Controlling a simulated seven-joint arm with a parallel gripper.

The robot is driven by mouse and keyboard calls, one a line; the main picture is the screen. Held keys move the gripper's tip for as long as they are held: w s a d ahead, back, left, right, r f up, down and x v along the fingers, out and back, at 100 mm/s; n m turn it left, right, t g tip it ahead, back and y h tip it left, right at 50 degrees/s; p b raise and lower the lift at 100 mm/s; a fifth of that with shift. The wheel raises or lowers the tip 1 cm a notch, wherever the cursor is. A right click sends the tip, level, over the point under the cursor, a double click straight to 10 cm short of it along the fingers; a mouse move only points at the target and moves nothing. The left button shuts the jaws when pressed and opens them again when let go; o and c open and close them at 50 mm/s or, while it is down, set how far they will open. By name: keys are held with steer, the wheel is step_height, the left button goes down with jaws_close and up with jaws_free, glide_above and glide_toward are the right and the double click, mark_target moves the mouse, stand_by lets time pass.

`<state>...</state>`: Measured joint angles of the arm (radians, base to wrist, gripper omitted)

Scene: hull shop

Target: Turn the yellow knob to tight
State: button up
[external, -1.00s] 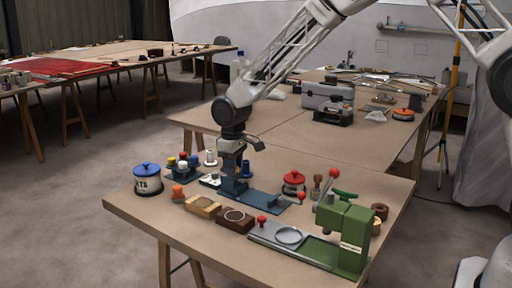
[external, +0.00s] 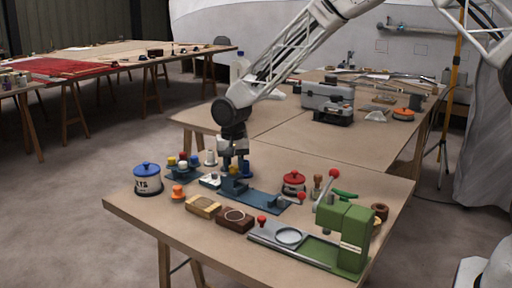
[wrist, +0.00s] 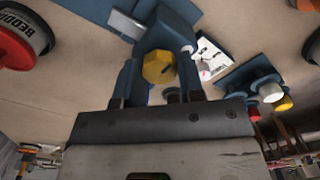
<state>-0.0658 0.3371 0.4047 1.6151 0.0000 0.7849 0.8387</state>
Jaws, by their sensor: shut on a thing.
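The yellow knob (wrist: 158,67) is faceted and sits on a blue fixture (wrist: 165,30). In the external view the blue fixture (external: 258,200) stands mid-table, and my arm hides the knob. My gripper (wrist: 159,75) has one finger on each side of the knob and is shut on it. In the external view my gripper (external: 236,165) points down at the fixture's left end. A white card (wrist: 208,60) with dark and red marks lies beside the fixture. Its marks are too small to read.
A blue rack of spools (external: 184,174), a blue-lidded tin (external: 147,180), an orange knobbed piece (external: 177,194) and wooden blocks (external: 235,219) stand close by. A red-lidded pot (external: 293,184) and a green press (external: 343,230) are to the right. The table's front left is clear.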

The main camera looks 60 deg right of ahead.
mark_target(233, 166)
steer(key=m, duration=0.5)
steer(key=shift+m, duration=0.3)
steer(key=m, duration=0.5)
steer(key=shift+r+m, duration=0.1)
steer(key=shift+m, duration=0.3)
steer(key=o, duration=0.9)
steer(key=shift+r, duration=3.85)
